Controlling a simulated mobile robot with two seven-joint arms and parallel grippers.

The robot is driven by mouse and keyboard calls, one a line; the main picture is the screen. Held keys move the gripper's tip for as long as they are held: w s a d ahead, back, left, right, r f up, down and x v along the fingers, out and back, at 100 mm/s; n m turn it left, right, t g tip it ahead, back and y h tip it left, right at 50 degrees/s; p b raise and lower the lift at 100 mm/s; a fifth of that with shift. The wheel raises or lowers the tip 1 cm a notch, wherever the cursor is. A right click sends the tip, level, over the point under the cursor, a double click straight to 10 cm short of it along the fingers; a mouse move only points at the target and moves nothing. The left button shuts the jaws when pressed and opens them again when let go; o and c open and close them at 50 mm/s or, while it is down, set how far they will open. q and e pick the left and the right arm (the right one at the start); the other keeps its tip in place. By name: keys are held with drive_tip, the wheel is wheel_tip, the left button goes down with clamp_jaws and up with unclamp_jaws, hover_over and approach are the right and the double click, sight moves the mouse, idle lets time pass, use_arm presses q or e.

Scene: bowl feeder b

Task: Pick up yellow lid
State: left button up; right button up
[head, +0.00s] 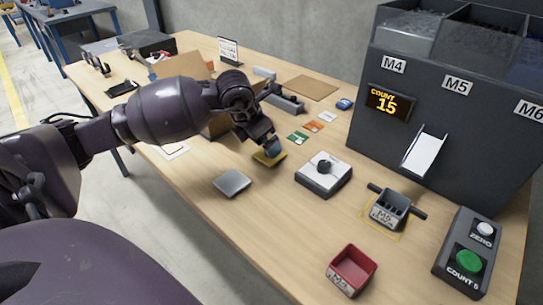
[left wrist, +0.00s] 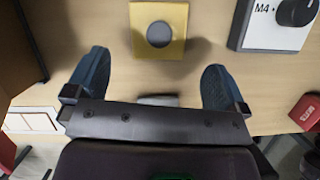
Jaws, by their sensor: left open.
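The yellow lid (head: 263,160) lies on the wooden table, partly hidden by my left gripper in the head view. In the left wrist view it is a yellow square (left wrist: 172,50) with a round grey knob, near the top middle. My left gripper (head: 272,147) is close to it in the head view. In the left wrist view the left gripper (left wrist: 155,83) has its two blue fingers wide apart with nothing between them. The lid lies beyond the fingertips there, apart from them. My right gripper is not in view.
A white dial box (head: 322,180) stands right of the lid, and a grey square plate (head: 232,183) lies nearer. A grey bin (head: 390,210), red bin (head: 351,271) and button box (head: 468,255) stand farther right. The dark feeder (head: 440,120) blocks the back right.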

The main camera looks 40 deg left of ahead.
sight(261, 156)
use_arm(q)
drive_tip(key=shift+w+f, duration=0.3)
drive_tip(key=shift+f, duration=0.25)
drive_tip(key=b+x, duration=0.1)
drive_tip(key=x, duration=0.3)
drive_tip(key=shift+w, duration=0.25)
drive_tip(key=shift+w+f, duration=0.2)
drive_tip(key=shift+f, duration=0.1)
drive_tip(key=shift+r, duration=0.1)
drive_tip(key=c, duration=0.9)
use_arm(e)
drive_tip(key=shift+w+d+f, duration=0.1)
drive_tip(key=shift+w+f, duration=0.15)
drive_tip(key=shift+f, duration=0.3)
